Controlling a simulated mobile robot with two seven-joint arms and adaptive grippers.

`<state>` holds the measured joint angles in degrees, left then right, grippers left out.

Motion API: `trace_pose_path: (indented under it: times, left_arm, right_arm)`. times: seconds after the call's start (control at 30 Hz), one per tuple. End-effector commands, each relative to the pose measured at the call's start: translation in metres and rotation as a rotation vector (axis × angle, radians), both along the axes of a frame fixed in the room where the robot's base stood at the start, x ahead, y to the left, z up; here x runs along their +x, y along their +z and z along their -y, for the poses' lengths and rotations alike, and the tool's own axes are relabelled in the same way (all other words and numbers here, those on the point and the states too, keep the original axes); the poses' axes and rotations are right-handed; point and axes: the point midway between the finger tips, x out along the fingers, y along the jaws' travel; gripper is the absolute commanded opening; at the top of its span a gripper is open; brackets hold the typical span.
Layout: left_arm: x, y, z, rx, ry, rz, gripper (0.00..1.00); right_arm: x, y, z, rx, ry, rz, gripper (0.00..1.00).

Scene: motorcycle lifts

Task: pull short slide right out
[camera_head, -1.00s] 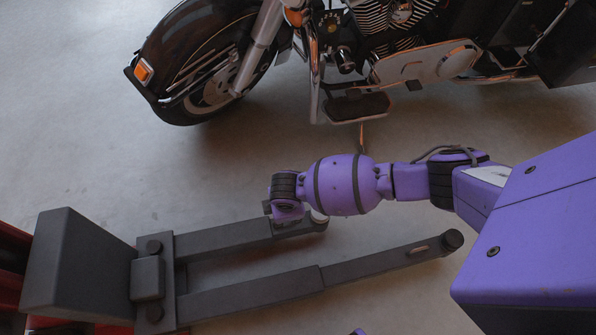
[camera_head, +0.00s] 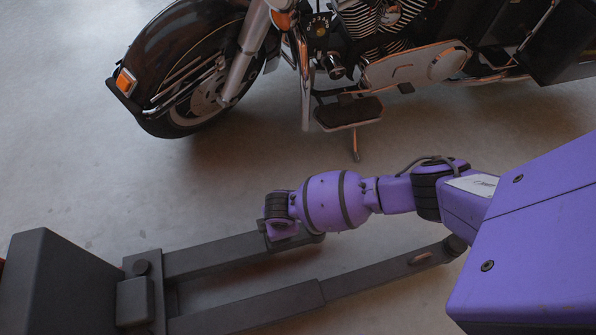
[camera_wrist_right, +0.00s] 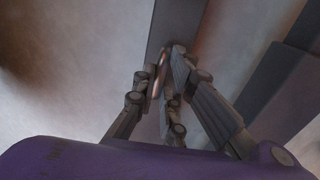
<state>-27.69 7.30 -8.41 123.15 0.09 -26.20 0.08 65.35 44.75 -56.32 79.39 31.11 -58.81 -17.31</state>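A dark grey motorcycle lift lies on the floor, with two sliding arms pointing right. The far slide (camera_head: 312,238) is the shorter-looking one, and its end shows just past my right wrist. The near slide (camera_head: 390,266) has an oblong pale feature near its round tip. In the head view my right wrist hangs over the far slide and hides the gripper. In the right wrist view my right gripper (camera_wrist_right: 164,72) has its fingers down at a grey slide (camera_wrist_right: 178,18), on either side of a pale oblong spot. Whether they grip it is unclear. My left gripper is out of view.
A black motorcycle (camera_head: 345,60) stands behind the lift, its footboard (camera_head: 348,113) above my right forearm in the picture. The lift's dark box (camera_head: 60,285) is at the lower left. Bare floor separates lift and motorcycle.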

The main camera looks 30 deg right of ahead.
Motion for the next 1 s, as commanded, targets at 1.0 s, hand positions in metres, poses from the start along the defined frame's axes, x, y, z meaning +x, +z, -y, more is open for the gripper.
trace_pose_path:
  times: [1.0]
  left_arm:
    - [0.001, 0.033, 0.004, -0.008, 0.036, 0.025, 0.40]
  right_arm:
    - [-0.036, 0.003, 0.133, -0.014, -0.005, -0.001, 0.00]
